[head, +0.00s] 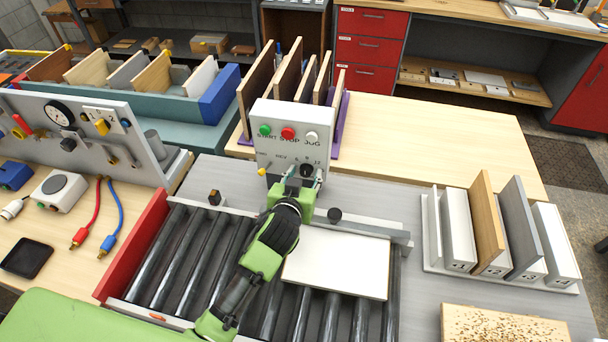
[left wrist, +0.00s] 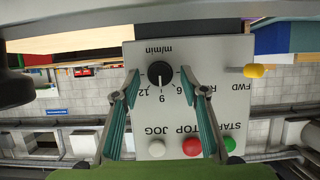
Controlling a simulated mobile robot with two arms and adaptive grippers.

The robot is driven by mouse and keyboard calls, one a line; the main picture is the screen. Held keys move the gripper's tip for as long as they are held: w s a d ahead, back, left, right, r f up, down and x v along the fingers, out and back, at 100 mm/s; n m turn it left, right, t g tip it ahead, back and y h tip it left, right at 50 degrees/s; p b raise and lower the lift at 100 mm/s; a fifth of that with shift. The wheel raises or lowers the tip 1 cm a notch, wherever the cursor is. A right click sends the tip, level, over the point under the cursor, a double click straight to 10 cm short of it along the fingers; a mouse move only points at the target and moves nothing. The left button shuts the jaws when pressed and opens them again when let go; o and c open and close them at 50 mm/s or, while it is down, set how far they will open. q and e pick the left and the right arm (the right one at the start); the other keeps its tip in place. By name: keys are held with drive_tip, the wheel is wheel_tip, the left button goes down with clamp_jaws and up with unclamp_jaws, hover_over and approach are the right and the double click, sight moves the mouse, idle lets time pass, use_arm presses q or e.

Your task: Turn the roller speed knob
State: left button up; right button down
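The control box (head: 287,112) is a pale panel with green, red and white buttons marked START, STOP and JOG. In the left wrist view, which is upside down, the black roller speed knob (left wrist: 160,73) sits on the panel among the m/min numbers, its white pointer line towards 9. My left gripper (head: 302,181) is at the lower part of the box. In the wrist view its two fingertips (left wrist: 159,74) stand either side of the knob, open, with a visible gap on each side. In the head view the gripper partly hides the knob. My right gripper is in neither view.
A yellow-tipped FWD/REV lever (left wrist: 254,71) is beside the knob. Below the box, a white board (head: 338,262) lies on the roller conveyor (head: 180,262). A rack of upright boards (head: 455,228) stands at right; more boards (head: 285,75) stand behind the box.

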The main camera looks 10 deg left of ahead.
use_arm(q)
drive_tip(key=v, duration=1.2)
idle(0.5)
